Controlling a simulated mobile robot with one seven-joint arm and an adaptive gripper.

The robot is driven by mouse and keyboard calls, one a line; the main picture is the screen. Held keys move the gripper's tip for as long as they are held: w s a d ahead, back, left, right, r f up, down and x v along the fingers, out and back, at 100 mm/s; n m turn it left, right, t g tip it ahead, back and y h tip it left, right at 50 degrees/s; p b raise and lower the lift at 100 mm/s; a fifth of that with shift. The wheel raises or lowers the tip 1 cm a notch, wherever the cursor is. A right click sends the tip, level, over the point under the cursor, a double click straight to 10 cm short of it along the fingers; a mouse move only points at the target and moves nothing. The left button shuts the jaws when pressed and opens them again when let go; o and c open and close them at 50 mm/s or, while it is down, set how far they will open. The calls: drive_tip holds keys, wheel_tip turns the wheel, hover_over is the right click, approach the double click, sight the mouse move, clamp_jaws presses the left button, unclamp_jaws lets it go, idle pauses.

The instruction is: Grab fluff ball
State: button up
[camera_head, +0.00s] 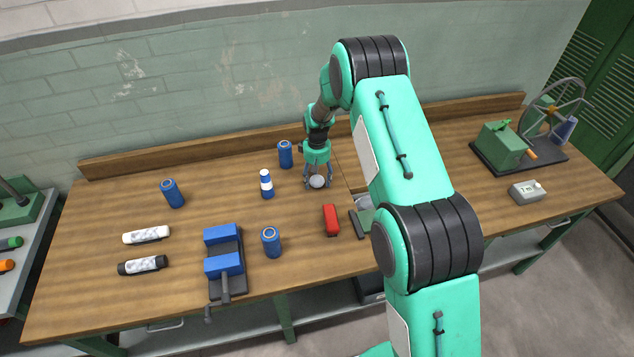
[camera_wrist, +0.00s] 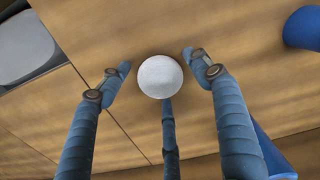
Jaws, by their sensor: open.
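The fluff ball (camera_head: 317,181) is a small pale grey-white ball on the wooden workbench. In the wrist view the fluff ball (camera_wrist: 160,77) lies between the fingertips. My gripper (camera_head: 317,184) points down over it, with its fingers around the ball. In the wrist view my gripper (camera_wrist: 157,80) is open, with a finger to the left, one to the right and one below the ball. Gaps show between the ball and the left and right fingers. The lower finger's tip overlaps the ball's lower edge in the picture, and I cannot tell whether they touch.
A blue can (camera_head: 285,154) stands just behind my gripper, and a blue-and-white bottle (camera_head: 267,184) to its left. A red object (camera_head: 331,220) lies in front. A blue vise (camera_head: 224,262) is at the front left. The wooden bench (camera_head: 110,205) has a raised back edge.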

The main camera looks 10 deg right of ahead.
sight(317, 178)
drive_tip(key=c, duration=0.9)
drive_tip(key=shift+r, duration=5)
drive_tip(key=shift+c, duration=0.2)
